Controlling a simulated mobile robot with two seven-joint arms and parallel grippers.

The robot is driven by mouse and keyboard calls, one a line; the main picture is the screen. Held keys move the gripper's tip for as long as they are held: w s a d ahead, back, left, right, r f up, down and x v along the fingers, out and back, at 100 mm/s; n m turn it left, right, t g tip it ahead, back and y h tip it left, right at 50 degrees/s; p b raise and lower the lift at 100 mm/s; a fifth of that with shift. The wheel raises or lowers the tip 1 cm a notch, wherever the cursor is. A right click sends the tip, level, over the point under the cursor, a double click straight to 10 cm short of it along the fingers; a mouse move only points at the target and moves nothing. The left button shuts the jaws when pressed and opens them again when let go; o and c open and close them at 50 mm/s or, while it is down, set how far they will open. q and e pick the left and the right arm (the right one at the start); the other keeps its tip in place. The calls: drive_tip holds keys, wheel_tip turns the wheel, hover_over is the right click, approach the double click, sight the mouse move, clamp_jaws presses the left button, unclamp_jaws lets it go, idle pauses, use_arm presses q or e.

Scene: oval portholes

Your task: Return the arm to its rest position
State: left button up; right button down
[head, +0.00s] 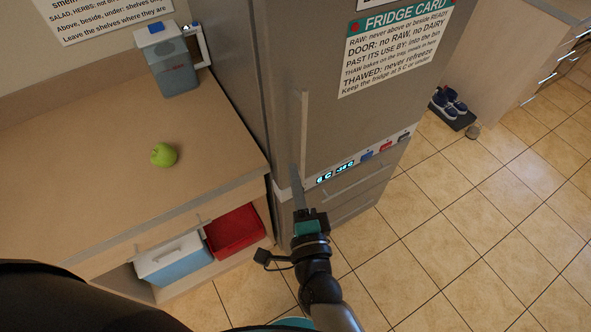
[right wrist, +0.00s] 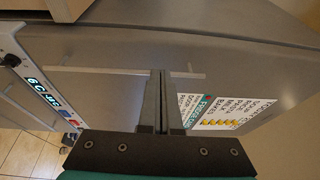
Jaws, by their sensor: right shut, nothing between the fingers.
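My right arm comes up from the bottom middle of the head view. Its right gripper (head: 297,182) points at the grey fridge (head: 330,100), near the lower end of the long door handle (head: 304,125). In the right wrist view the two fingers of the right gripper (right wrist: 159,82) lie side by side, shut and empty. The handle (right wrist: 105,70) runs across behind the fingers there; I cannot tell whether they touch it. The fridge door looks shut. My left gripper is not in view.
A wooden counter (head: 80,150) on the left holds a green apple (head: 164,155) and a grey-blue container (head: 172,68). Below are a red bin (head: 235,230) and a blue-white box (head: 172,262). Shoes (head: 449,102) stand right of the fridge. The tiled floor (head: 460,220) is mostly clear.

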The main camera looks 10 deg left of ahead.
drive_tip(key=s+d+f+n+g+h+b, duration=0.1)
drive_tip(key=s+d+f+n+g+b, duration=0.25)
drive_tip(key=f, duration=0.85)
drive_tip(key=s+d+f+n+g+h+b, duration=0.1)
drive_tip(key=s+d+f+n+g+b, duration=0.2)
drive_tip(key=f, duration=0.9)
drive_tip(key=s+d+f+n+g+h+b, duration=0.1)
drive_tip(key=s+d+f+n+g+b, duration=0.3)
drive_tip(key=f, duration=0.9)
use_arm(q)
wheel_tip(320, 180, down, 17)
drive_tip(key=b, duration=0.6)
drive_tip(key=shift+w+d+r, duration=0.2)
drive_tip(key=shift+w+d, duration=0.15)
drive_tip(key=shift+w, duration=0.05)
use_arm(e)
drive_tip(key=s+d+f+n+g+h, duration=0.4)
drive_tip(key=s+d+f+n+g, duration=0.1)
drive_tip(key=s+d+f, duration=1.1)
drive_tip(key=s+f, duration=0.3)
drive_tip(key=s, duration=0.2)
drive_tip(key=shift+s+d+f+h, duration=0.15)
drive_tip(key=shift+d+f+h, duration=0.05)
drive_tip(key=shift+f+h, duration=0.1)
drive_tip(key=shift+g, duration=0.25)
